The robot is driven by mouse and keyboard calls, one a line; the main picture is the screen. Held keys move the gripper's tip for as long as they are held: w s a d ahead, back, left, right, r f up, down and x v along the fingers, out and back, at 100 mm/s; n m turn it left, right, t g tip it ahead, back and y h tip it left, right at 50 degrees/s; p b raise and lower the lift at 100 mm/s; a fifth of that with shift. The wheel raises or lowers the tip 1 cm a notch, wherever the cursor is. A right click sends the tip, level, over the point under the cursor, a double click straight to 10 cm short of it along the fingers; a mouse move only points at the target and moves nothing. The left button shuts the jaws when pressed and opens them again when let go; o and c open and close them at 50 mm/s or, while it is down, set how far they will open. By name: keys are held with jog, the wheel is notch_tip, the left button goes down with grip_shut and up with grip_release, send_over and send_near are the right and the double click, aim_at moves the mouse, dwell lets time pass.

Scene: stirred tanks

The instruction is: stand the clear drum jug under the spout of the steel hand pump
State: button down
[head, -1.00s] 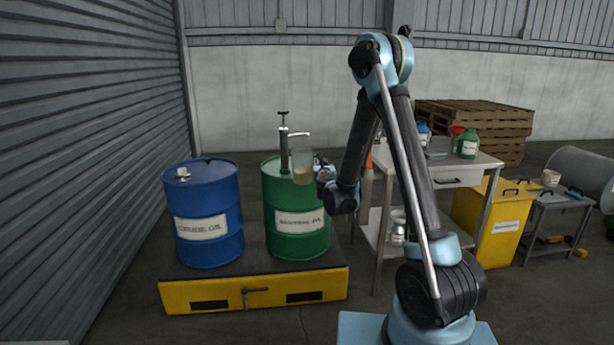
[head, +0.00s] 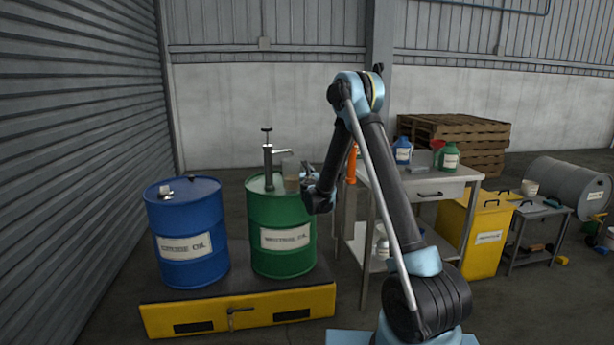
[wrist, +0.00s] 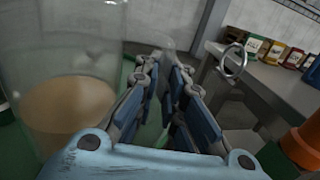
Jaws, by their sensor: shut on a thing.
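The clear drum jug (head: 291,177), part full of tan liquid, is at the front right of the green drum's top (head: 260,185), close below the spout (head: 281,151) of the steel hand pump (head: 268,160). I cannot tell whether it rests on the drum or is exactly under the spout. In the wrist view the jug (wrist: 75,85) looks upright and fills the left side. My gripper (head: 306,179) reaches in from the right, shut on the jug, apparently at its clear handle. The fingers (wrist: 163,85) partly hide the grip.
A blue drum (head: 188,235) stands left of the green one on a yellow-sided platform (head: 240,312). A steel table (head: 420,185) with bottles stands close right of my gripper. An orange object (head: 351,165) is at its near-left edge.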

jog(key=shift+w, duration=0.45)
jog(key=w, duration=0.3)
jog(key=shift+w+a, duration=0.2)
jog(key=shift+w, duration=0.1)
jog(key=shift+s+f, duration=0.2)
jog(key=shift+f, duration=0.55)
jog(key=c, duration=1.7)
grip_release()
